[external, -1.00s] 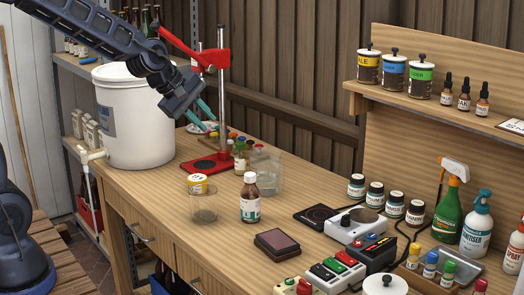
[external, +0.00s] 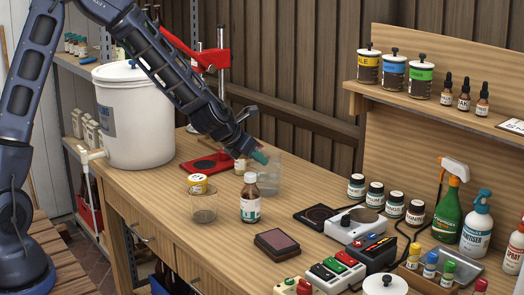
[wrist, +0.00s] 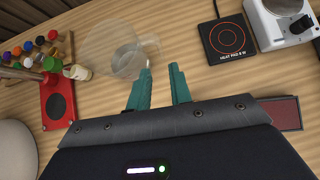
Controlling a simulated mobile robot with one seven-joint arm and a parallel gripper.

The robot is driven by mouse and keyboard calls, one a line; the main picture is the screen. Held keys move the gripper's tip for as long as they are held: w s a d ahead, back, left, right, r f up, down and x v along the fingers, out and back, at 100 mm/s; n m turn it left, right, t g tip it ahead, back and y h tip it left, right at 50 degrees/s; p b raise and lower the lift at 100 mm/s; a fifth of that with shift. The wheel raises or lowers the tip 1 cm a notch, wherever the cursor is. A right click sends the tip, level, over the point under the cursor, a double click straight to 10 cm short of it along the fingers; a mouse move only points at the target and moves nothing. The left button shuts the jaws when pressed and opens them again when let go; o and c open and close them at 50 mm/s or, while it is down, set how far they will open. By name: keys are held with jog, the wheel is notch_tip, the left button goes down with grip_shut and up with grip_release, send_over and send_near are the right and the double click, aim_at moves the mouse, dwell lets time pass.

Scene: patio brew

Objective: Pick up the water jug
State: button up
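The water jug is a clear, see-through vessel (external: 272,172) on the wooden bench, partly hidden by my gripper (external: 261,157) in the external view. In the wrist view the jug (wrist: 108,48) stands just ahead and to the left of my gripper (wrist: 160,68). A faint clear part, perhaps its handle or spout, shows ahead of the fingertips. The two teal fingers are apart with bare bench between them, so my gripper is open and empty. I cannot tell whether a finger touches the jug.
A brown bottle (external: 250,205) and a clear beaker (external: 203,207) stand in front of the jug. A red stand (external: 207,163) and coloured-cap vials (wrist: 40,50) are left of it. A heat pad (wrist: 228,39) and dark red pad (external: 278,243) lie to the right.

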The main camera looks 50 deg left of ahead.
aim_at(267, 174)
jog(key=shift+x, duration=5.4)
jog(key=shift+s, duration=0.1)
grip_shut()
